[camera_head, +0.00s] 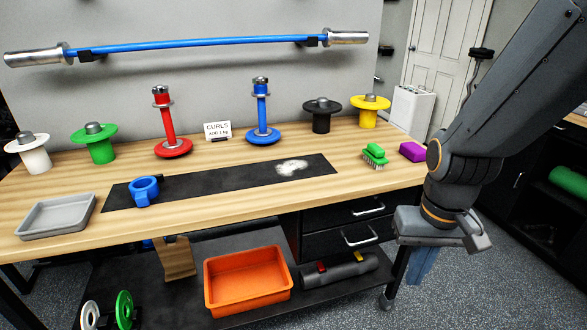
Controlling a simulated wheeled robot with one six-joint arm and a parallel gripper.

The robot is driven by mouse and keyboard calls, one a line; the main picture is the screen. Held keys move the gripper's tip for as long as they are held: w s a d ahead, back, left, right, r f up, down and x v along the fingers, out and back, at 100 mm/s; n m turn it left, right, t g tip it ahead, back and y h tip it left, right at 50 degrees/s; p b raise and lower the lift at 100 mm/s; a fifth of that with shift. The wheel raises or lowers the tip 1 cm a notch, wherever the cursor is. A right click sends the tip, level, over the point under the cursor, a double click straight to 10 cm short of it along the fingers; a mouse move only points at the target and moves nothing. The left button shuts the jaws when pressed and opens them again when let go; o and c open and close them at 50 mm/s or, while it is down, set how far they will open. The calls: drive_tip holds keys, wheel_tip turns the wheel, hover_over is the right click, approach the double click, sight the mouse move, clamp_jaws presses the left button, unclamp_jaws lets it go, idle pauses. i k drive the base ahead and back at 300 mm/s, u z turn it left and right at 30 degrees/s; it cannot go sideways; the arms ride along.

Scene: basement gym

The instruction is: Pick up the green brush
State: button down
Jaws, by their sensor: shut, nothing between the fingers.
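The green brush (375,154) lies on the wooden bench top near its right end, with pale bristles facing down and to the front. A purple block (412,151) sits just to its right. My gripper (420,265) hangs at the right, in front of the bench's right end and lower in the picture than the brush. It points down, is shut and empty, and is apart from the brush. My arm comes in from the upper right and hides part of the bench's right edge.
A black mat (225,184) with white powder (291,167) lies left of the brush. Red (168,120) and blue (262,110) posts, a black spool (321,122) and a yellow spool (369,112) stand behind. A grey tray (35,226) is far left; an orange bin (215,297) is below.

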sight(373, 153)
drive_tip(key=k, duration=0.65)
drive_tip(key=z, duration=0.1)
drive_tip(key=i, duration=1.85)
drive_tip(key=u, duration=0.25)
